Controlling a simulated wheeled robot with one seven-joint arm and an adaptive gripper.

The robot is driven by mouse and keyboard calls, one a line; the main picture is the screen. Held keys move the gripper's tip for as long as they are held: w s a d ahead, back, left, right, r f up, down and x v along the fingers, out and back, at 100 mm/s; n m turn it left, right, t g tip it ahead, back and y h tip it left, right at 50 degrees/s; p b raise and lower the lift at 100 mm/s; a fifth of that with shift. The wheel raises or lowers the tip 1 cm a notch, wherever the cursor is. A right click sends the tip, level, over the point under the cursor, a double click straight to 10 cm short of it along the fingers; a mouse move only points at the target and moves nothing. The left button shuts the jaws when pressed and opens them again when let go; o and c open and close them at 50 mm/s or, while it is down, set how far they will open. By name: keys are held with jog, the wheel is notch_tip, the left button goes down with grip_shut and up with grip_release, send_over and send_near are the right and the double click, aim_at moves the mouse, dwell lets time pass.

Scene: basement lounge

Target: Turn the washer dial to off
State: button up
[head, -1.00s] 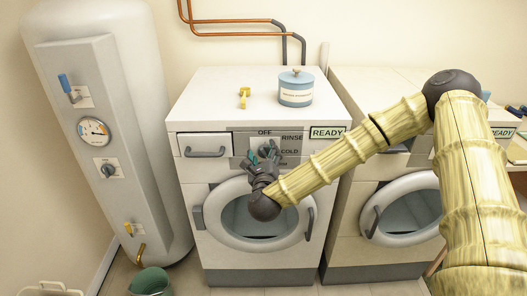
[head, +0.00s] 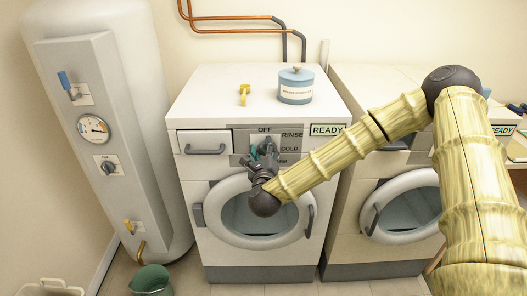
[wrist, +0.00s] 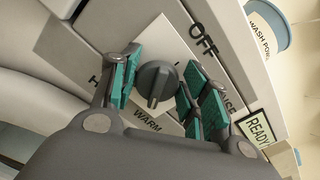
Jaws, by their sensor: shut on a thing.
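The washer dial (wrist: 155,84) is a dark grey round knob with a raised ridge, on a light plate on the washer's front panel. OFF is printed above it, RINSE and COLD to its right, in the head view. In the wrist view the ridge's lower end faces the WARM label; I cannot tell which end is the pointer. My gripper (wrist: 160,72) has its teal-padded fingers on both sides of the dial, shut on it. In the head view my gripper (head: 264,152) hides most of the dial. The left washer (head: 190,240) shows a READY sign.
A blue-and-white washing powder tin (head: 296,92) and a yellow item (head: 244,95) stand on the washer. A second washer (head: 350,235) is at right. A tall boiler (head: 130,60) with valves and a green bucket (head: 150,280) are at left.

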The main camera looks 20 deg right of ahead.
jog(key=n, duration=0.1)
jog(key=n+b, duration=0.1)
jog(key=n, duration=0.1)
jog(key=shift+a+f+n+b, duration=0.15)
jog(key=shift+f+n+b, duration=0.05)
jog(key=shift+n+b, duration=0.1)
jog(key=n+b, duration=0.1)
jog(key=n, duration=0.2)
jog(key=shift+w+a+f+n, duration=0.1)
jog(key=shift+n, duration=0.3)
jog(key=n, duration=0.3)
jog(key=shift+f+n+b, duration=0.15)
jog(key=shift+n+b, duration=0.15)
jog(key=shift+b, duration=0.05)
jog(key=n, duration=0.3)
jog(key=shift+f+n, duration=0.15)
jog(key=shift+n, duration=0.15)
jog(key=n, duration=0.3)
jog(key=shift+f+n+b, duration=0.15)
jog(key=shift+n+b, duration=0.15)
jog(key=n, duration=0.3)
jog(key=shift+f+n, duration=0.15)
jog(key=shift+n, duration=0.15)
jog(key=n, duration=0.4)
jog(key=shift+d+f, duration=0.15)
jog(key=shift+d, duration=0.2)
jog(key=shift+s+d+n, duration=0.1)
jog(key=shift+n, duration=0.8)
jog(key=shift+s+d+n, duration=0.1)
jog(key=shift+n, duration=0.8)
